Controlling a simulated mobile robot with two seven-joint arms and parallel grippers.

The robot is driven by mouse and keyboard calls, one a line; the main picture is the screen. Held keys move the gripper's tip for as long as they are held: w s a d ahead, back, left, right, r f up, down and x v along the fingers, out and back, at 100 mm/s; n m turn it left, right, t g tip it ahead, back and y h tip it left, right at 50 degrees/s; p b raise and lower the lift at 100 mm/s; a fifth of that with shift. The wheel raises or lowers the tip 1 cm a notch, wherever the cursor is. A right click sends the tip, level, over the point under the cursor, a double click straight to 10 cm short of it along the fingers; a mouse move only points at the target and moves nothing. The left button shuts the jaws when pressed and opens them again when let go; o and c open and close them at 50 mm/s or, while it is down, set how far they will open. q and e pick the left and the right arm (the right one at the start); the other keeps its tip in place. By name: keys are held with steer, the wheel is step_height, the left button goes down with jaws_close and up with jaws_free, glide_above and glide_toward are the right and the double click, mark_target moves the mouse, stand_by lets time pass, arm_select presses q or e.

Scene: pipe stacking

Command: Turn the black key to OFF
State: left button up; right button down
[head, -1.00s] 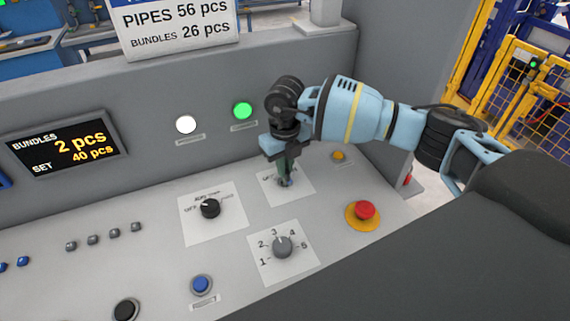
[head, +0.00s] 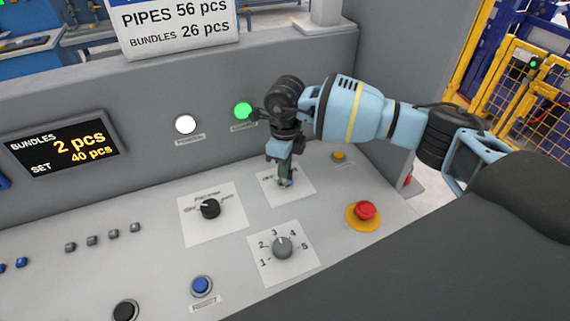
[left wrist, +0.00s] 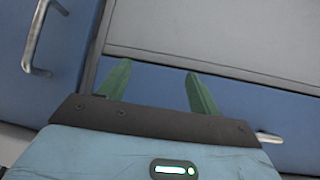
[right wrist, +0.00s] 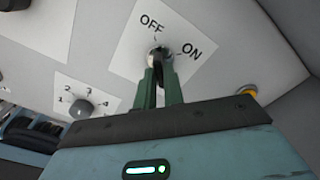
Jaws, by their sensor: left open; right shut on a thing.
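My right gripper (head: 284,180) points down at the white ON/OFF label plate (head: 302,192) on the grey console. In the right wrist view its green fingers (right wrist: 160,68) are shut on the black key (right wrist: 160,94), seen as a dark sliver between them, at the silver lock (right wrist: 160,52). The OFF mark lies above the lock and ON to its upper right. The fingers hide most of the key, so I cannot tell exactly where it points. My left gripper (left wrist: 158,72) is open and empty before blue panels, outside the head view.
A black selector knob (head: 210,208) is left of the key plate, and a grey numbered dial (head: 283,246) is below it. A red emergency button (head: 364,210) and a small yellow button (head: 338,156) are to the right. A green lamp (head: 243,110) is lit behind.

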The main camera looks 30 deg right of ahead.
stand_by(0.4)
steer(key=c, duration=1.5)
jaws_free()
steer(key=shift+r, duration=0.1)
step_height(320, 180, up, 8)
steer(key=shift+f, duration=0.15)
